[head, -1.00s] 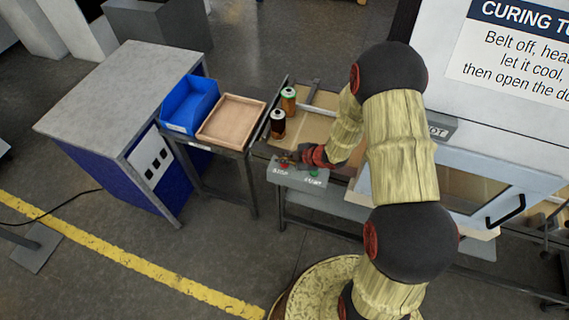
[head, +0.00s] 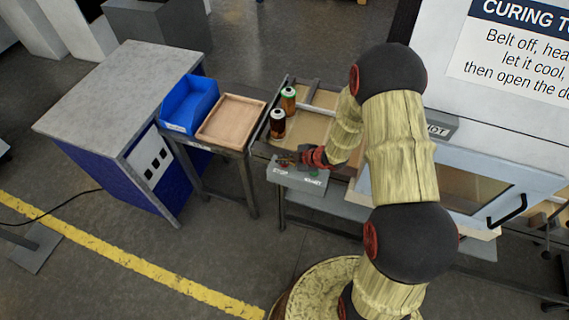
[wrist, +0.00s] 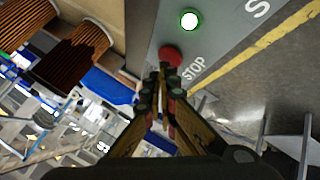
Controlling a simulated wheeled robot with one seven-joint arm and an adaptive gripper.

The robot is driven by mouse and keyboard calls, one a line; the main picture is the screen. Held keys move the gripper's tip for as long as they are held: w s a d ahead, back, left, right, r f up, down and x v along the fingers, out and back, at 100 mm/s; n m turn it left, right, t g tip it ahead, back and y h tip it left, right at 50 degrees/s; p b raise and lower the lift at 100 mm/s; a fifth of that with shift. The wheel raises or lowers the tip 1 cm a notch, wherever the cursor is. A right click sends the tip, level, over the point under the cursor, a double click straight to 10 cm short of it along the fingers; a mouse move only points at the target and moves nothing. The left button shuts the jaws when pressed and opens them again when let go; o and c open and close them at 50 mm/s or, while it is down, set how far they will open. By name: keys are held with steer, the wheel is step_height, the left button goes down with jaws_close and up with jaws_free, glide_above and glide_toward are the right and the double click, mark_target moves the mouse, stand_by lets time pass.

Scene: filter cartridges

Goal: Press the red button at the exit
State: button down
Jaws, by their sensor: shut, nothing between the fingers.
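The grey button box (head: 310,183) marked STOP stands at the near edge of the conveyor in the head view. In the wrist view, its red button (wrist: 171,55) sits beside the word STOP, and a lit green button (wrist: 189,20) is further up the panel. My gripper (wrist: 162,76) is shut and empty, its fingertips just below the red button in the picture and overlapping its lower edge. I cannot tell whether they touch it. In the head view, my gripper (head: 290,159) is over the STOP end of the box and partly hides the red button.
Two filter cartridges (head: 278,124) (head: 289,100) stand at the belt's exit end. A wooden tray (head: 232,120) and a blue bin (head: 190,105) are on a stand to the left. The curing tunnel (head: 490,60) is at right. Floor in front is clear.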

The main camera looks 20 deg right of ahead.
steer(key=shift+f+b, duration=0.3)
steer(key=shift+f, duration=0.1)
stand_by(0.6)
steer(key=shift+r, duration=0.1)
steer(key=shift+r+p, duration=0.7)
steer(key=shift+r, duration=0.05)
steer(key=shift+r+p, duration=2.15)
steer(key=shift+r, duration=0.4)
